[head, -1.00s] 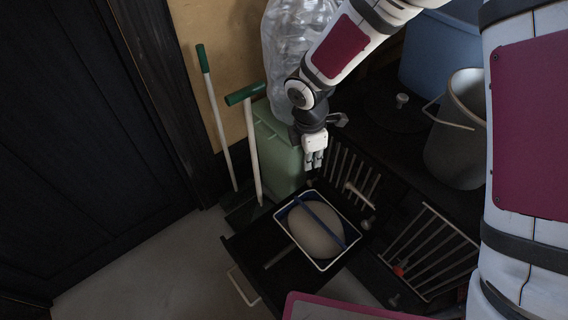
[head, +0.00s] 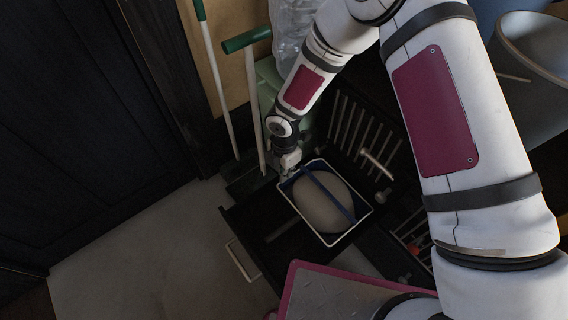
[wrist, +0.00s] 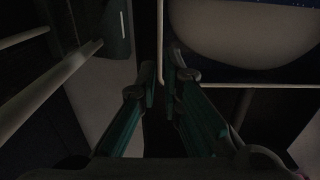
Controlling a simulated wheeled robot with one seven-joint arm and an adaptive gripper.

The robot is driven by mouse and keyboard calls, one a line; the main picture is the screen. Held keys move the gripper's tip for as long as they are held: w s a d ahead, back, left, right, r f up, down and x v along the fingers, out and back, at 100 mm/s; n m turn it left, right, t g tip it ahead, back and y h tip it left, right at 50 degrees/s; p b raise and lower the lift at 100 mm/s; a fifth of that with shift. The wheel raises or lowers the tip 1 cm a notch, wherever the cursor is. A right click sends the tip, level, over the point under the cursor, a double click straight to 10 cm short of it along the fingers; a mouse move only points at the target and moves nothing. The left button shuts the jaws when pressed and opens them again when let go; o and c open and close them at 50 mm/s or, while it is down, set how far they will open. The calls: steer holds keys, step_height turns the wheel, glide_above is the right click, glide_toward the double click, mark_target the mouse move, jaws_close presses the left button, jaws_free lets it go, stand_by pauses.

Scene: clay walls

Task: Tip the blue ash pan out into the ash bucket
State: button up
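The blue ash pan (head: 359,213) has a white rim and a blue bar across it, with a pale rounded mound of ash (head: 318,206) inside. It sits level on a dark pulled-out tray. Its rim also shows in the wrist view (wrist: 248,85). My gripper (head: 287,173) is at the pan's upper left corner. In the wrist view my fingers (wrist: 162,80) stand on either side of the rim, with a narrow gap between them. Contact with the rim is not clear. The grey ash bucket (head: 530,105) stands at the upper right, partly cut off by the frame and my arm.
A green-handled brush and pole (head: 247,42) lean at the left of the stove, close to my gripper. A light green bin (head: 268,75) is behind my wrist. Open floor (head: 130,250) lies to the left.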

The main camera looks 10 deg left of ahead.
steer(key=shift+f+b, duration=0.85)
steer(key=shift+f, duration=1.9)
jaws_close()
steer(key=shift+r, duration=0.15)
steer(key=shift+r+p, duration=1.8)
steer(key=shift+r, duration=0.6)
